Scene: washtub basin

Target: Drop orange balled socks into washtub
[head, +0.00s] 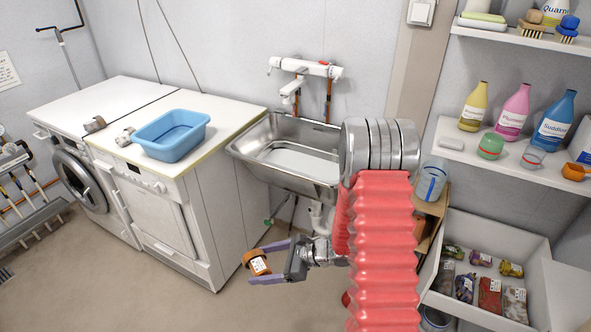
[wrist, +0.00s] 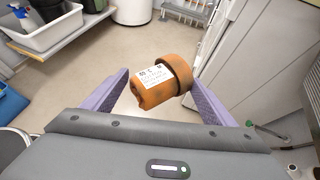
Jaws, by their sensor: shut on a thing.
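The orange balled socks (head: 257,263), a rolled bundle with a white printed label, are between the purple fingers of my gripper (head: 262,264). In the wrist view the socks (wrist: 160,86) sit between the fingertips of my gripper (wrist: 158,84), clear of the floor. My gripper is shut on them. The blue washtub (head: 186,147) stands on the white counter, up and to the left of my gripper in the head view. Its visible inside looks empty. The socks are below the counter top, in front of the machines.
Two grey-brown rolled bundles lie left of the washtub, one (head: 95,125) farther and one (head: 125,136) close beside it. A steel sink (head: 255,155) is right of the counter. A white bin (head: 545,285) with several bundles stands at right. The floor (head: 160,290) at front left is clear.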

